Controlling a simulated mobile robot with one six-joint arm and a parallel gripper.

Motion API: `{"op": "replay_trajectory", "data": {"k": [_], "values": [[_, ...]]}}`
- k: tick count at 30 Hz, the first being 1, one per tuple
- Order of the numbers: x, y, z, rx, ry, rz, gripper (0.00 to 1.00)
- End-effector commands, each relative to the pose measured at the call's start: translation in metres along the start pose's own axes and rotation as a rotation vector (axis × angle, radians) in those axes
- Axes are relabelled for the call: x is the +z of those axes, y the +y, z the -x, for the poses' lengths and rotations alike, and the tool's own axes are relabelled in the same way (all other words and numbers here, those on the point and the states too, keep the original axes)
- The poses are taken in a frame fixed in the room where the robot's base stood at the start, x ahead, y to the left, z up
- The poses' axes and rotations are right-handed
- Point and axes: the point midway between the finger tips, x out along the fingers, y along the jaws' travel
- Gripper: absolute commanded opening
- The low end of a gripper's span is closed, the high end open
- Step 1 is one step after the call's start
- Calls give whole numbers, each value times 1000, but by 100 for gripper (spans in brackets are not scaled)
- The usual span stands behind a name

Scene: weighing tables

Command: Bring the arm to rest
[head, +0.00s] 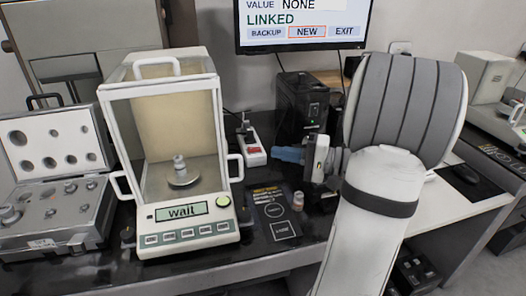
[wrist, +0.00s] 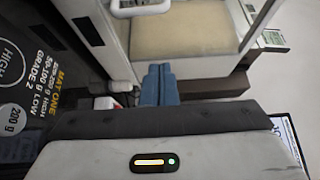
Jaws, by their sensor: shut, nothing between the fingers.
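My gripper (head: 290,154) is at the right of the balance, apart from it, above the table and pointing left. Its blue fingers also show in the wrist view (wrist: 158,84), closed together with nothing between them. My raised arm fills the right middle of the head view and hides part of the table. The balance (head: 190,215) has a clear-sided case, and its display reads "wait". A metal weight (head: 180,170) stands on the pan inside.
An open weight case (head: 55,140) with several weights is at the left. A dark printed mat (head: 268,195) lies right of the balance. A black box (head: 302,105) and power strip (head: 254,150) stand behind. The monitor (head: 300,22) reads "LINKED", value "NONE". Another balance (head: 490,80) is far right.

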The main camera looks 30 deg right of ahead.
Motion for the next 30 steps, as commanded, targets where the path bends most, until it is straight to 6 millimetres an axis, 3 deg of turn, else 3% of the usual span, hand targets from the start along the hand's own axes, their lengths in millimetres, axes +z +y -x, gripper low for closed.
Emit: {"op": "replay_trajectory", "data": {"k": [6,11,14,17,22,27,30], "values": [[0,0,18,0,0,0,0],[1,0,19,1,-3,0,0],[10,-4,8,39,-39,-11,0],[40,-10,-17,154,-139,-43,0],[123,-14,-56,522,-369,-60,0],[187,-16,-54,917,-499,60,0],[208,-23,-43,1115,-520,202,0]]}}
